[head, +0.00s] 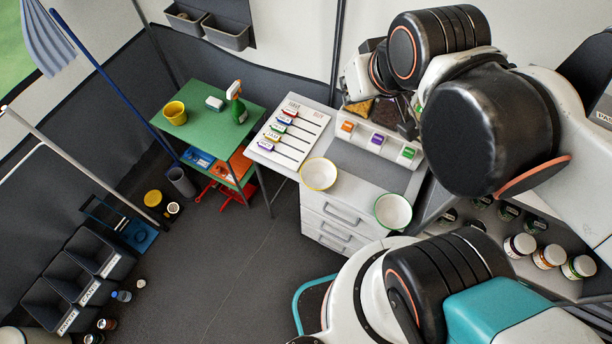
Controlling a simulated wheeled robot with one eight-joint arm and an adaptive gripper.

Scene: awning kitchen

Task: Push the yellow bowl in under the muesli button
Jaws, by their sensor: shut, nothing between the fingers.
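The yellow-rimmed white bowl (319,175) stands upright at the left front edge of the white counter, left of the dispenser (368,145). The dispenser front has an orange button (347,127), a purple button (377,140) and a green button (408,153). Their lettering is too small to read, so I cannot tell which is muesli. The bowl is apart from the dispenser, nearest the orange button. My gripper (408,122) is partly hidden by my arm, above the dispenser's right half. It is shut and empty, clear of the bowl.
A green-rimmed bowl (393,211) stands at the counter's front right. The grey surface (368,170) before the buttons is clear. A white board with coloured sliders (290,130) lies left of the dispenser. A green table (205,122) holds a yellow pot (175,112) and a spray bottle (238,108).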

